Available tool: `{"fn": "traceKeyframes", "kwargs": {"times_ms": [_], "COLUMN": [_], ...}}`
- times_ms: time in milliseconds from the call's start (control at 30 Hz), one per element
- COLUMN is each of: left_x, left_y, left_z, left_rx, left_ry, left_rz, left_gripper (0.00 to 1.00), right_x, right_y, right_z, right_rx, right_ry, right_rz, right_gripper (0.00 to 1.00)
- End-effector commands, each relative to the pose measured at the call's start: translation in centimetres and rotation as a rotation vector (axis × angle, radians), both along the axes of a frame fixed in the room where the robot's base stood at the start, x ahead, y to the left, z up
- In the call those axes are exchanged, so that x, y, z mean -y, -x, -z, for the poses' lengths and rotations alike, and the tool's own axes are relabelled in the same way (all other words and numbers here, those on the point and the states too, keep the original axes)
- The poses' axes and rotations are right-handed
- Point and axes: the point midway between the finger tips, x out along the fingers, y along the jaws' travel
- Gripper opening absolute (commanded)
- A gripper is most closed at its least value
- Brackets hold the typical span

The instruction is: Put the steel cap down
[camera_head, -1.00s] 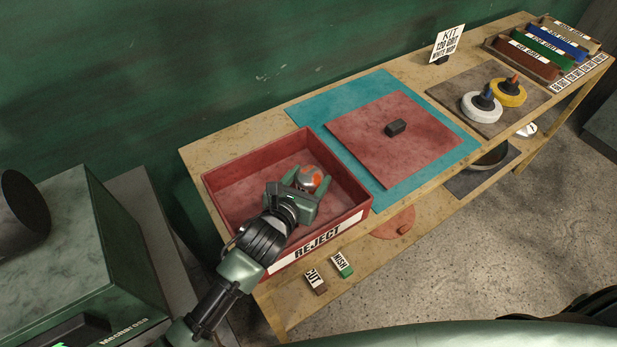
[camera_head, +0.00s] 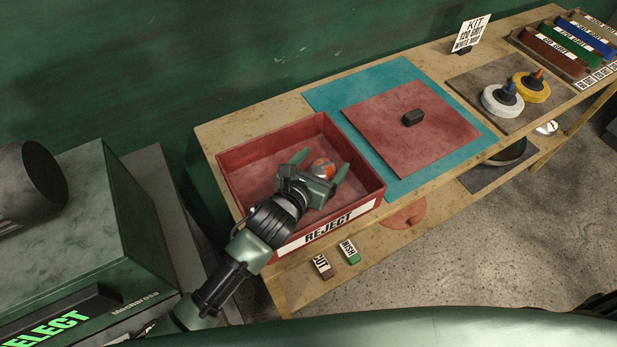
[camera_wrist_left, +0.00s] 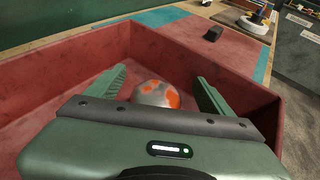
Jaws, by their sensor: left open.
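The steel cap (camera_head: 322,168) is a grey dome with orange patches, inside the red reject tray (camera_head: 240,160). In the left wrist view the cap (camera_wrist_left: 155,93) sits between the spread fingers, with a gap visible on each side. My left gripper (camera_head: 318,166) is open, its green fingers on either side of the cap. The cap's lower part is hidden behind the gripper body in the left wrist view (camera_wrist_left: 158,95). My right gripper is not in view.
Right of the tray is a teal mat (camera_head: 325,97) with a red pad (camera_head: 440,140) and a dark block (camera_head: 413,118). Farther right are white (camera_head: 502,102) and yellow (camera_head: 533,90) polishing wheels and a kit sign (camera_head: 471,33). The tray's walls surround the gripper.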

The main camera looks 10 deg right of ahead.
Motion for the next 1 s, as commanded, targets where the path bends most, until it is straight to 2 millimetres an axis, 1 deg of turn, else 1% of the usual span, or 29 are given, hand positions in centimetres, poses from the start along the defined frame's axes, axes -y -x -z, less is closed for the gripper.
{"fn": "traceKeyframes", "kwargs": {"times_ms": [33,300,500,600,700,1000], "left_x": [-0.7,-3.7,-5.4,-5.9,-6.1,-6.2], "left_y": [0.8,5.3,7.9,8.6,9.0,9.0], "left_z": [0.1,-1.8,-3.1,-3.4,-3.6,-3.7], "left_rx": [0.000,0.000,0.000,-0.001,-0.001,-0.001], "left_ry": [-0.007,-0.007,-0.005,-0.006,-0.004,-0.004], "left_rz": [0.001,0.002,0.001,0.000,0.000,0.000], "left_gripper": [0.82,0.82,0.82,0.82,0.82,0.82], "right_x": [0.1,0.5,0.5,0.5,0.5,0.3], "right_y": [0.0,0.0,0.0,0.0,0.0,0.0], "right_z": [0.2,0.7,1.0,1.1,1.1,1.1], "right_rx": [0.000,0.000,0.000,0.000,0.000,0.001], "right_ry": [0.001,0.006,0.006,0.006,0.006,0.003], "right_rz": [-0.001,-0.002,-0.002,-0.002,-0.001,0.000], "right_gripper": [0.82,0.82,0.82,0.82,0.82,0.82]}}
